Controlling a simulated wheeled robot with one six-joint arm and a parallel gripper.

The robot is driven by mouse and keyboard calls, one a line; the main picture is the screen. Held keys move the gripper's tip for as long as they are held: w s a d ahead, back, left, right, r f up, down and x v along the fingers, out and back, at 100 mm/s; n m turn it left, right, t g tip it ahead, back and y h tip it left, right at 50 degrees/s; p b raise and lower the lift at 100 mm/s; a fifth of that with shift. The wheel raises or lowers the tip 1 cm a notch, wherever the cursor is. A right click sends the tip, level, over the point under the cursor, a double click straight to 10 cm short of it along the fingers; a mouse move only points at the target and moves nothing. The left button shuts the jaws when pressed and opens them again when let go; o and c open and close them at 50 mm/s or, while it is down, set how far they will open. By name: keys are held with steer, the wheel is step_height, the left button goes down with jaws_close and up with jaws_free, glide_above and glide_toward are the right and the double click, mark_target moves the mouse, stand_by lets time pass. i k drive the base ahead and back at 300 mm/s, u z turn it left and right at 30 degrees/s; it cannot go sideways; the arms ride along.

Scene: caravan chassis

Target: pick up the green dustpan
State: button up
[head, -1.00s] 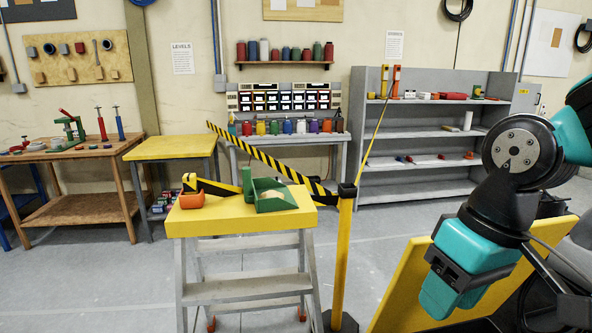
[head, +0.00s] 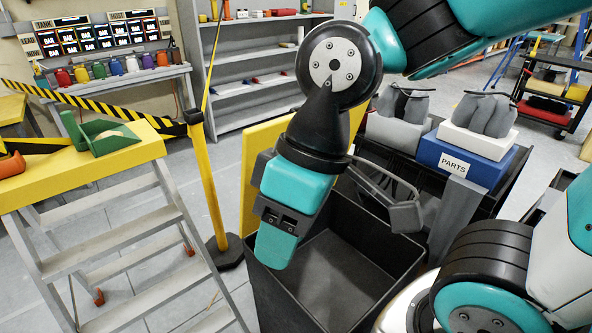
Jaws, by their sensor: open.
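The green dustpan (head: 104,138) lies on the yellow top of the step stand (head: 150,150) at the left of the head view. It has an upright green part at its left and a pale patch in its pan. My arm hangs in the middle of the view, well to the right of the dustpan. My gripper (head: 402,213) shows only in part beside the teal wrist; one linkage and its end block are visible over the black bin, and the rest is hidden. It is open, holds nothing that I can see, and is far from the dustpan.
An orange object (head: 11,165) lies left of the dustpan. A yellow post (head: 207,185) with a striped barrier (head: 105,108) stands beside and behind the stand. A black bin (head: 330,270) is below my wrist. A blue parts box (head: 450,160) sits at right.

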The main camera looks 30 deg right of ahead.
mark_target(102, 137)
steer(key=z, duration=0.05)
steer(key=k, duration=1.5)
steer(key=u, duration=1.6)
steer(key=i, duration=5.3)
steer(key=z, duration=4.5)
steer(key=i, duration=0.4)
steer(key=u, duration=0.15)
